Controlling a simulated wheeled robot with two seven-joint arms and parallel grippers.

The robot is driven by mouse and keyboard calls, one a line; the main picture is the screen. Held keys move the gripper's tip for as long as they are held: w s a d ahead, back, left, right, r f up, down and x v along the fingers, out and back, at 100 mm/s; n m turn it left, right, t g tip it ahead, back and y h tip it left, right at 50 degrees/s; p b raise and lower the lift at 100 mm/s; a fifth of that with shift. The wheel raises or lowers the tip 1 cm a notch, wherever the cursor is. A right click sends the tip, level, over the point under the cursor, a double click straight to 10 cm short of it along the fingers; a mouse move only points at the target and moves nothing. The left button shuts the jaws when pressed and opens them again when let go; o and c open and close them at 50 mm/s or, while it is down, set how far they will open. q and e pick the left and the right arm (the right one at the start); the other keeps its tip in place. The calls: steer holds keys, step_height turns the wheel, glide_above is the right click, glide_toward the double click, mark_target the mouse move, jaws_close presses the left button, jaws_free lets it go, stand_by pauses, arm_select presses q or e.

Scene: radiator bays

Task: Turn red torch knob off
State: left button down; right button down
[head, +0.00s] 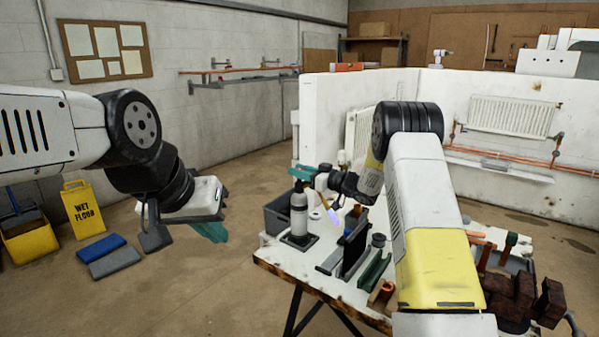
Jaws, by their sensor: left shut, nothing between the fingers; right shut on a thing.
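The torch is a grey gas bottle (298,212) standing upright on the workbench, with a thin tube slanting down to its right. A pale blue-white flame (332,215) shows at the tube's end. My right gripper (303,173) reaches in from the right, with its teal fingers at the top of the torch. It is shut on part of the torch there. The red knob cannot be made out; the fingers and wrist cover that spot. My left gripper (212,233) is shut and empty, hanging over the floor left of the bench.
The workbench (272,262) also holds a grey bin (277,216), dark upright plates and copper pieces right of the torch. A white partition (323,112) with radiators stands behind. A yellow wet-floor sign (83,209) and mop bucket (29,240) stand at left. Open floor lies left of the bench.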

steer(key=m+t+h, duration=0.6)
steer(key=h, duration=0.1)
steer(key=shift+a+h, duration=0.15)
steer(key=shift+h, duration=0.15)
steer(key=shift+m+t+h, duration=0.5)
steer(key=shift+m+h, duration=0.8)
steer(key=shift+h, duration=0.8)
steer(key=c, duration=1.1)
jaws_free()
steer(key=s, duration=0.2)
steer(key=s+d, duration=0.1)
steer(key=s, duration=0.4)
steer(key=shift+s+d, duration=0.25)
steer(key=shift+s, duration=0.1)
